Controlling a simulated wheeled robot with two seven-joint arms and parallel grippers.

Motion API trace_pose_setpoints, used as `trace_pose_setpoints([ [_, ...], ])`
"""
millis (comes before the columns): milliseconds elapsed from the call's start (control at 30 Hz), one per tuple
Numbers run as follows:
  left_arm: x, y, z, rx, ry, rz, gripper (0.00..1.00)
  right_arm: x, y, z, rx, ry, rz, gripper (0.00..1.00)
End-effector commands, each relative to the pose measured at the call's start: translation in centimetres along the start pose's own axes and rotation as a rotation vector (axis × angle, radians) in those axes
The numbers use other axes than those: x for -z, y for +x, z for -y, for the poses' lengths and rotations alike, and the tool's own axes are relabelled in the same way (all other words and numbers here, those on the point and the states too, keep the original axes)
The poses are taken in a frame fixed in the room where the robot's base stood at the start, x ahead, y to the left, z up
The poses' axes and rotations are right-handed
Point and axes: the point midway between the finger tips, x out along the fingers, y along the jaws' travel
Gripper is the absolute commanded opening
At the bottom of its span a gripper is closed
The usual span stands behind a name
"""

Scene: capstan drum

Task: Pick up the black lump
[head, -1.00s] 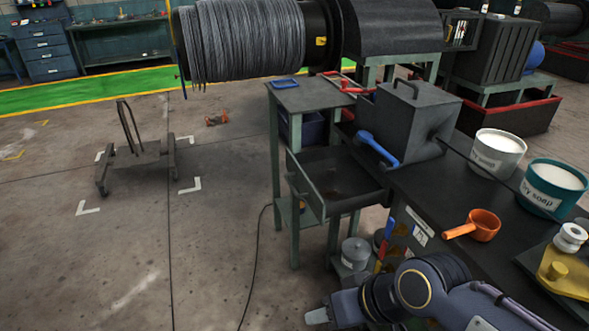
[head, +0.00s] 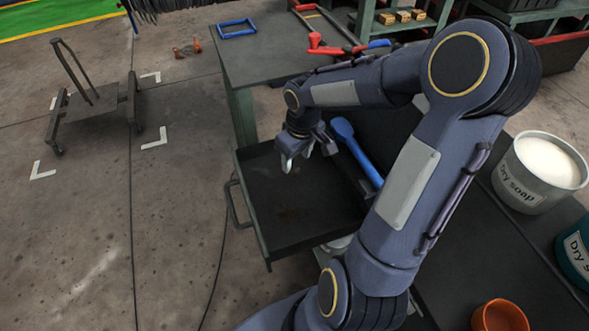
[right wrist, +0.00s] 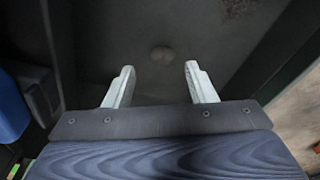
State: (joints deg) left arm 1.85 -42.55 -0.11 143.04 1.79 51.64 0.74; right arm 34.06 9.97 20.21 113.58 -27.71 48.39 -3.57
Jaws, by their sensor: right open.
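In the right wrist view a small, rounded, dark grey lump (right wrist: 162,54) lies on the floor of a dark open tray. It sits beyond my fingertips, about midway between them. In the head view the tray (head: 252,222) has a handle on its left side, and I cannot make out the lump there. My right gripper (head: 298,156) points down over the far part of the tray, open and empty. Its two pale fingers also show in the right wrist view (right wrist: 160,83), apart from the lump. My left gripper is not in view.
A blue-handled tool (head: 357,152) lies right beside my right gripper. A side table (head: 270,62) with a blue frame (head: 237,28) and red clamp (head: 328,46) stands behind.

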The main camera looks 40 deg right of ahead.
Motion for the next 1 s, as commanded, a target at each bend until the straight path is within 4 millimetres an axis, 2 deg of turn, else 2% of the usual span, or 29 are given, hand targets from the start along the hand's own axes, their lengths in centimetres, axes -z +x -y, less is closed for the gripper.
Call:
trace_pose_setpoints([
  [200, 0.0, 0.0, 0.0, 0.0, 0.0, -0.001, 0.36, 0.1, 3.4, 0.1, 0.004, -0.001, 0.004, 0.51],
  [300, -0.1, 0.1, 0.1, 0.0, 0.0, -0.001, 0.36, 0.1, 4.4, 0.0, 0.002, -0.001, 0.002, 0.51],
  [600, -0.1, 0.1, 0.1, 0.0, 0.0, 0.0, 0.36, 0.1, 4.8, 0.0, 0.001, 0.001, 0.0, 0.49],
  [933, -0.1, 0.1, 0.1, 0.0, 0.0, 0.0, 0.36, 0.1, 4.8, 0.0, 0.001, 0.001, 0.0, 0.06],
  [1000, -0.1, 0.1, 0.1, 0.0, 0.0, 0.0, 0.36, 0.1, 4.7, 0.0, 0.001, 0.0, 0.0, 0.06],
])
